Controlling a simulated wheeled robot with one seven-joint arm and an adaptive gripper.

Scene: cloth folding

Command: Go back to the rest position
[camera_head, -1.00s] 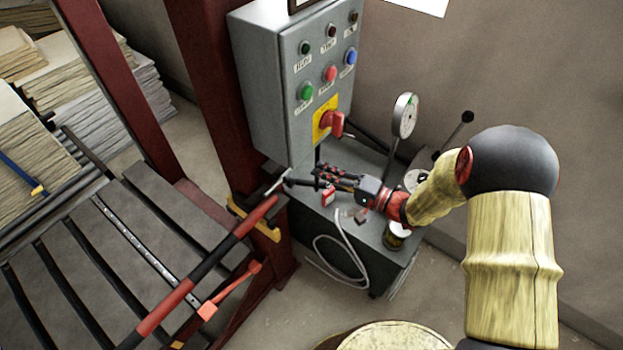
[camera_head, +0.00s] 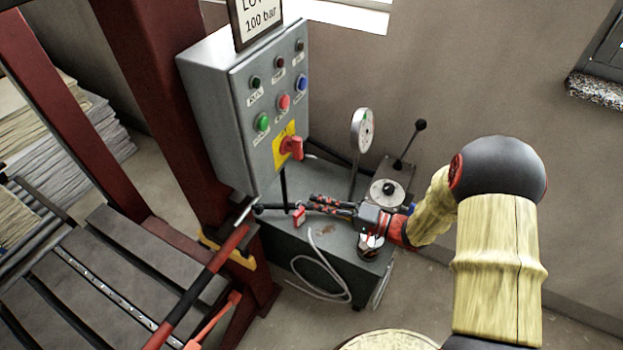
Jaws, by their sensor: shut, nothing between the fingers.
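My gripper (camera_head: 312,203) is at the end of my arm, over the top of the grey cabinet (camera_head: 330,270). It points left, toward the red press post. Its fingers are together, with nothing seen between them. A black lever tip (camera_head: 262,208) lies just left of the fingertips; I cannot tell whether they touch. No cloth shows in this view.
A grey control box (camera_head: 235,110) with several buttons and a red switch (camera_head: 291,146) stands above and left of my gripper. A gauge (camera_head: 362,130) and a black-knobbed lever (camera_head: 411,145) rise behind it. A slatted rack (camera_head: 120,265) fills the lower left.

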